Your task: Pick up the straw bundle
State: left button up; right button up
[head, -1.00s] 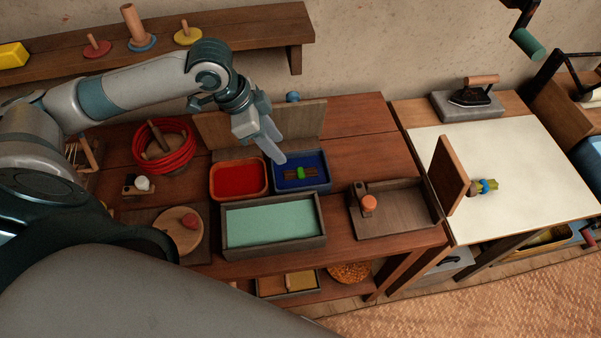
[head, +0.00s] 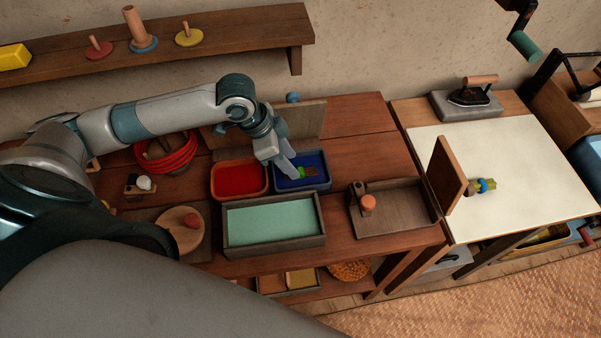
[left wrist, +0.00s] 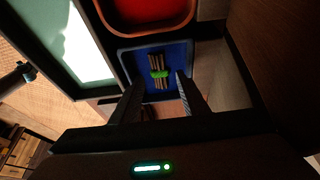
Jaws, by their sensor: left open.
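A bundle of dark brown stalks with a bright green band (head: 312,172), which I take for the straw bundle, lies in a blue-lined tray (head: 322,182). My left gripper (head: 298,177) is open and points down at the tray, partly covering the bundle's left side in the head view. In the left wrist view, the bundle (left wrist: 157,59) shows ahead, between the two spread fingers of the left gripper (left wrist: 158,79). The fingers do not look closed on it; their exact height above it is hard to tell. My right gripper is not in view.
A red-filled tray (head: 238,180) stands left of the blue one. A wide tray with pale green contents (head: 272,226) is in front. An upright board (head: 310,118) stands behind. Another bundle with a blue band (head: 486,186) lies on the white-topped table (head: 540,165).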

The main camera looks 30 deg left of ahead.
aim_at(300, 171)
pick_arm(q)
jog(key=shift+p+x, duration=0.4)
jog(key=shift+x, duration=2.25)
jog(key=c, duration=0.9)
jog(key=shift+r, duration=0.15)
jog(key=shift+r+b, duration=0.3)
jog(key=shift+r, duration=0.3)
notch_tip(300, 171, up, 3)
jog(key=shift+f+b, duration=0.2)
jog(key=shift+b, duration=0.2)
jog(key=d+r, duration=0.2)
jog(key=d, duration=0.1)
jog(key=s+d+r+b, duration=0.1)
jog(key=d+r, duration=0.1)
jog(key=d, duration=0.2)
jog(key=s+d+r, duration=0.1)
jog(key=d+r, duration=0.2)
jog(key=d, duration=0.1)
jog(key=shift+s+d+b, duration=0.25)
jog(key=shift+b, duration=0.05)
